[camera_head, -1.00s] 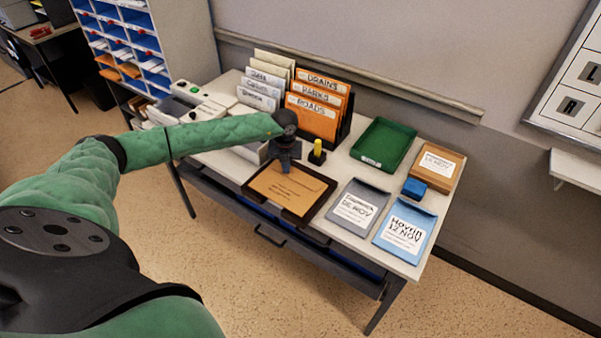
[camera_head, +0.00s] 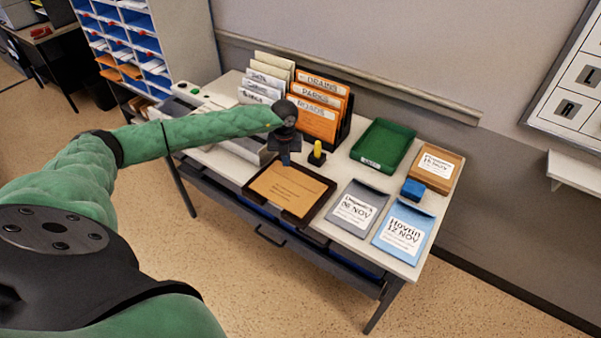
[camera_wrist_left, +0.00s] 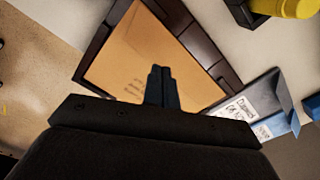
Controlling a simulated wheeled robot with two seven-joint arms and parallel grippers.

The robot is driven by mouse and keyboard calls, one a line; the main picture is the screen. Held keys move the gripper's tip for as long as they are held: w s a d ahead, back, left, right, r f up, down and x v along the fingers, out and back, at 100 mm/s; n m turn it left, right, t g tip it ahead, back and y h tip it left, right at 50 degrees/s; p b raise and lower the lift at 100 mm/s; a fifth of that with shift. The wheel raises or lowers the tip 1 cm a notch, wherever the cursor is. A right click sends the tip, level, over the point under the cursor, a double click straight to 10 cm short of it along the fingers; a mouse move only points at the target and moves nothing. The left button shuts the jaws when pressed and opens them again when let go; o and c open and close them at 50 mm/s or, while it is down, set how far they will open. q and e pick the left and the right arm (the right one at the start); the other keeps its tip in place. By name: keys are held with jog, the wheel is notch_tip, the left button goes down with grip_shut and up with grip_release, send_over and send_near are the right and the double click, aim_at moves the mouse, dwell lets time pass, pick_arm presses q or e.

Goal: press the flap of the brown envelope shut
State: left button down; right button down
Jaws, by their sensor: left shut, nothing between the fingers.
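The brown envelope (camera_head: 292,191) lies flat, with small print on its face, in a dark-rimmed tray (camera_head: 306,219) at the front of the table. It also shows in the left wrist view (camera_wrist_left: 122,58). I cannot make out its flap clearly in either view. My left gripper (camera_head: 285,162) is shut and empty, at the envelope's far left edge in the head view. In the left wrist view its closed fingertips (camera_wrist_left: 160,69) show in front of the envelope. I cannot tell whether they touch it. My right gripper is out of view.
A yellow-topped stamp (camera_head: 318,151) stands just behind the tray. Grey (camera_head: 357,207) and blue (camera_head: 404,233) envelopes lie to the right, with a blue block (camera_head: 413,189), a green tray (camera_head: 383,147) and a brown box (camera_head: 437,168). A file rack (camera_head: 345,128) stands behind.

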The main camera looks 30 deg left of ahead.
pick_arm(q)
notch_tip(320, 180, up, 5)
jog(key=shift+f+p, duration=0.1)
jog(key=shift+p, duration=0.65)
